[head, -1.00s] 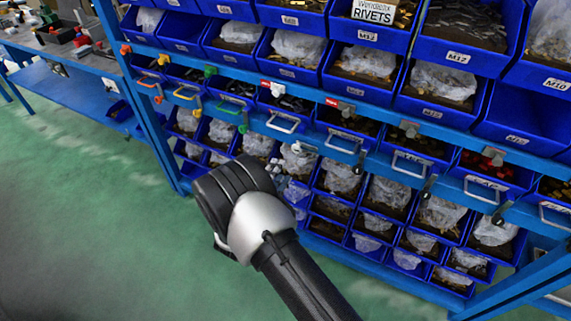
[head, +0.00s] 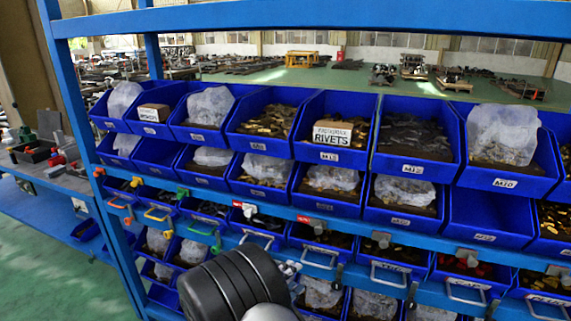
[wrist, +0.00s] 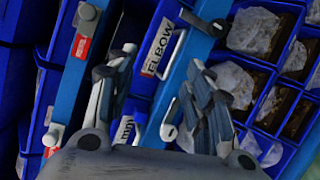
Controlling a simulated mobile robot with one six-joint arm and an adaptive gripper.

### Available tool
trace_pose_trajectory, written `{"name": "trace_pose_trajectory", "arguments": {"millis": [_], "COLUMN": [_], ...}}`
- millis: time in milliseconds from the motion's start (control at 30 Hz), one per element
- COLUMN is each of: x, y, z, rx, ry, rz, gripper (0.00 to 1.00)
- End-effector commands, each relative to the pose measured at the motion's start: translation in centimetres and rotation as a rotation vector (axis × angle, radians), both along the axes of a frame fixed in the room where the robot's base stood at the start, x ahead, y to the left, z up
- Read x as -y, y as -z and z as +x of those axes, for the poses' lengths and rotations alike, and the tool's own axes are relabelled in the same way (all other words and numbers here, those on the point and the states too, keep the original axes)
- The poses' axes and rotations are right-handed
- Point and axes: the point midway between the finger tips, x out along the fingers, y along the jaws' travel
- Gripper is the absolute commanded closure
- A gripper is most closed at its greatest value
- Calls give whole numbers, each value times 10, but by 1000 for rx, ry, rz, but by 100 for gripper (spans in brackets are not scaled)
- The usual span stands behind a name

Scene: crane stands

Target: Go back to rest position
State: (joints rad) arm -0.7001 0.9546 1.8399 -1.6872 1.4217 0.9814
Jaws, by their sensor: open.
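My gripper (wrist: 157,72) is open in the wrist view. Its two jointed fingers stand apart, and I see nothing held between them. Beyond the fingers are a drawer front with an ELBOW label (wrist: 158,46) and a blue rail (wrist: 72,70). I cannot tell whether the fingers touch the rack. In the head view my dark arm joint (head: 232,285) is at the bottom, in front of the rack's lower rows. It hides some of the lower bins, and most of the gripper is hidden behind it.
A blue rack (head: 330,17) of bins fills the middle and right. A cardboard RIVETS box (head: 332,133) sits in an upper bin.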

Motion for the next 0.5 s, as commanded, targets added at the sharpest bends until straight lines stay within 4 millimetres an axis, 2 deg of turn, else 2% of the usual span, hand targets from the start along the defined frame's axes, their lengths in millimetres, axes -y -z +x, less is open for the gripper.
{"name": "trace_pose_trajectory", "arguments": {"millis": [33,200,333,500], "x": [30,111,155,188], "y": [-27,-80,-107,-129], "z": [-6,-53,-102,-172], "rx": [-17,-114,-185,-257], "ry": [95,363,527,678], "rz": [42,192,351,603], "gripper": [53,53,53,53]}}
